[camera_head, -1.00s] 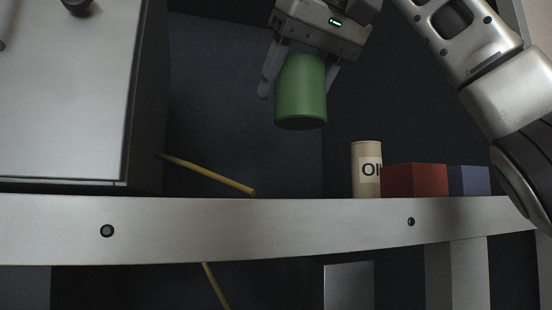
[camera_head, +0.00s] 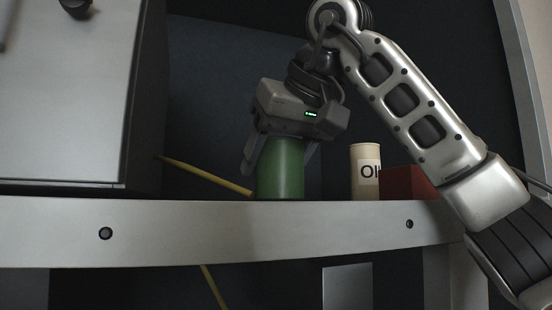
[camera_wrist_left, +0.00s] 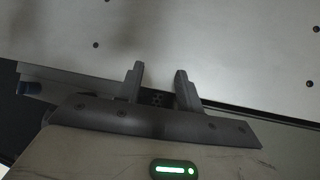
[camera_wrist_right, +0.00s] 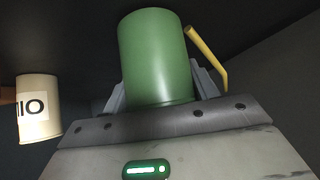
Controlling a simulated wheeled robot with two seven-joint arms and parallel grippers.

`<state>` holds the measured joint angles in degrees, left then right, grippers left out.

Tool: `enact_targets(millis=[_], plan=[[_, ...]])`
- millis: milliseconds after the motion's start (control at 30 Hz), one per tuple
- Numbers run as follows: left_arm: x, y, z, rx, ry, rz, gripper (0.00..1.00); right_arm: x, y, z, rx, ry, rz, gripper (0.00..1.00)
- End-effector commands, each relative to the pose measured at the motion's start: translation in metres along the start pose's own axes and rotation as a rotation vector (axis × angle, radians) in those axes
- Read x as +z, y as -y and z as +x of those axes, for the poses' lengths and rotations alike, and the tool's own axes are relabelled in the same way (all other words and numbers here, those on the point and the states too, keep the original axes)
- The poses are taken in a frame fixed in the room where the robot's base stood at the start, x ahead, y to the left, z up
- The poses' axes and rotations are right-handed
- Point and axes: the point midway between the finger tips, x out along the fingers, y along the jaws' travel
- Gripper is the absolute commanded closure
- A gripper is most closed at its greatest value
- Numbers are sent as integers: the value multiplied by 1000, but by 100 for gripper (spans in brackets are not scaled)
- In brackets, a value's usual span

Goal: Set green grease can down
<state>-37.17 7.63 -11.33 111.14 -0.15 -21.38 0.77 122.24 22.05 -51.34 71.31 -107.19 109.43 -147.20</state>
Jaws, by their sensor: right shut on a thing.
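The green grease can (camera_head: 281,172) is upright, held between the fingers of my right gripper (camera_head: 281,158) in the head view. Its lower end is at the level of the metal beam's top edge, and I cannot tell whether it touches a surface. In the right wrist view the green can (camera_wrist_right: 156,58) fills the space between the right fingers (camera_wrist_right: 160,88). My left gripper (camera_wrist_left: 158,85) shows only in the left wrist view. Its two fingers are apart with nothing between them, near a grey metal panel.
A cream oil can (camera_head: 365,172) stands right of the green can, with a red box (camera_head: 405,183) beside it. A yellow rod (camera_head: 205,174) slants at the left, its end close to the green can. A metal beam (camera_head: 250,232) crosses the front. A grey cabinet (camera_head: 65,100) stands at the left.

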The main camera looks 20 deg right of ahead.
Motion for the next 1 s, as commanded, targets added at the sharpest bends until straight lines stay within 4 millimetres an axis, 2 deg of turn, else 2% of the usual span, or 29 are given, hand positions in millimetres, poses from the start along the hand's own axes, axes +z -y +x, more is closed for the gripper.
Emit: enact_targets(millis=[167, 200, 233, 267, 533, 667, 767, 1000], plan=[[1, 0, 1, 0, 0, 0, 64, 2, 0, 2, 0, -1, 0, 78], [0, 0, 0, 0, 0, 0, 64, 2, 0, 2, 0, 1, -1, 30], [0, 0, 0, 0, 0, 0, 64, 2, 0, 2, 0, 1, 0, 22], [0, 0, 0, 0, 0, 0, 64, 2, 0, 2, 0, 1, -1, 20], [0, 0, 0, 0, 0, 0, 64, 1, 0, 1, 0, 1, -1, 20], [0, 0, 0, 0, 0, 0, 64, -1, 0, -8, 1, -2, 0, 20], [0, 0, 0, 0, 0, 0, 64, -1, 0, -25, 1, -4, 0, 20], [0, 0, 0, 0, 0, 0, 64, -1, 0, -78, 1, -4, 0, 20]])
